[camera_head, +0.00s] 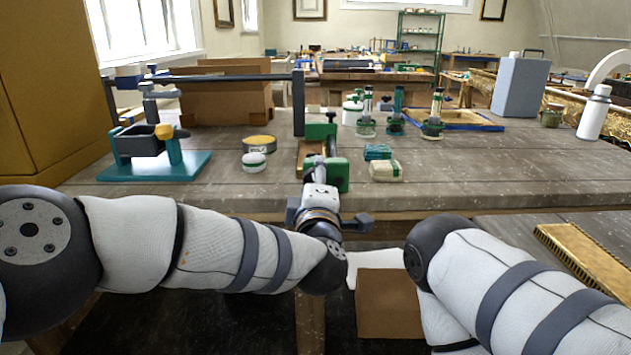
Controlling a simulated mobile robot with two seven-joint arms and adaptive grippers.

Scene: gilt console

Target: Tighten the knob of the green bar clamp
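The green bar clamp stands at the front edge of the wooden workbench (220,185), in the middle of the head view. Its far green jaw (322,131) and near green block (338,176) show, with a brown wooden piece (305,152) between them. I cannot make out the knob; my gripper covers that spot. My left gripper (318,170) points away from me at the clamp's near end, overlapping the green block in the picture. Its fingers are too small and dark to tell open from shut, or whether they touch. My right arm (510,285) enters at lower right; its gripper is not visible.
A teal-based device (155,172) stands left on the bench. A round tin (259,143), a white-and-green jar (254,162), wrapped blocks (384,171) and several bottles (366,115) surround the clamp. A brown box (388,303) sits below.

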